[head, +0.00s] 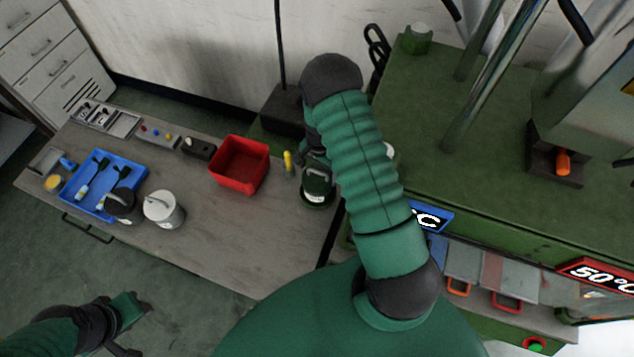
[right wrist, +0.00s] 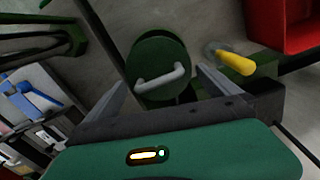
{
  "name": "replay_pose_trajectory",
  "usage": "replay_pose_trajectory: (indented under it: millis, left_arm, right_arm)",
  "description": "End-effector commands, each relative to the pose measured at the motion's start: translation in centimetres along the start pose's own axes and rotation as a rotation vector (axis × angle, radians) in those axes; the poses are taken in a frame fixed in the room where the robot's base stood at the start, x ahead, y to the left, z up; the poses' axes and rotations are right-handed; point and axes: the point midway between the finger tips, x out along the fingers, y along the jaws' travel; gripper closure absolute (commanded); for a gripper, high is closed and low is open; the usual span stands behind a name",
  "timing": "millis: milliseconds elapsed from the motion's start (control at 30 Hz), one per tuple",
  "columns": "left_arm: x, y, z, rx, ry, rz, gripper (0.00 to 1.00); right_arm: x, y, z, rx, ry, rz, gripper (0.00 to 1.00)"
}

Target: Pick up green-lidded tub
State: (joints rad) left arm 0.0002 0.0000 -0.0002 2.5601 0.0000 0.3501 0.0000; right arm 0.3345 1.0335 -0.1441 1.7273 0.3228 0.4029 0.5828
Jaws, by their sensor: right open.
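The green-lidded tub (head: 317,198) stands at the right end of the wooden bench, partly covered by my right arm in the head view. In the right wrist view its round dark green lid (right wrist: 152,52) with a pale grey handle lies between my right fingers. My right gripper (right wrist: 162,78) is open, with one finger on each side of the lid; I cannot tell whether either touches. In the head view my right gripper (head: 313,158) is largely hidden by its arm, just above the tub. My left gripper (head: 127,318) is low at the left, away from the bench, its jaws unclear.
A yellow-handled tool (head: 288,161) stands close to the tub, with a red bin (head: 240,180) left of it. A white-lidded tub (head: 162,210), a black-lidded tub (head: 121,205) and a blue tray (head: 80,205) are farther left. A green press (head: 490,150) stands at the right.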

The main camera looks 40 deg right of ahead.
Motion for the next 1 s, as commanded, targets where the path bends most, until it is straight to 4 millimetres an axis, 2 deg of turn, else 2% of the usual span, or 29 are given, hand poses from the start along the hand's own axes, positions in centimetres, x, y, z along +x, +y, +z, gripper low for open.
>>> replay_pose_trajectory:
  millis: [33,100,200,400,1000]
  left_arm:
    - [-1.3,0.0,-0.3,0.000,0.000,0.000,0.64]
    - [-1.4,0.0,-0.3,0.000,0.001,0.000,0.64]
    - [-1.5,0.0,-0.4,0.001,0.000,0.000,0.64]
    - [-1.4,0.0,-0.3,0.001,0.000,0.000,0.64]
    - [-1.4,0.0,-0.3,0.000,0.000,0.000,0.64]
  right_arm:
    - [0.4,0.2,0.3,0.001,-0.005,0.004,0.00]
    - [1.8,0.1,0.3,0.001,-0.002,0.003,0.00]
    - [2.9,0.0,0.2,0.001,-0.001,0.002,0.00]
    - [3.0,-0.1,0.3,0.000,0.002,0.001,0.00]
    - [2.9,-0.1,0.1,-0.001,0.002,-0.001,0.77]
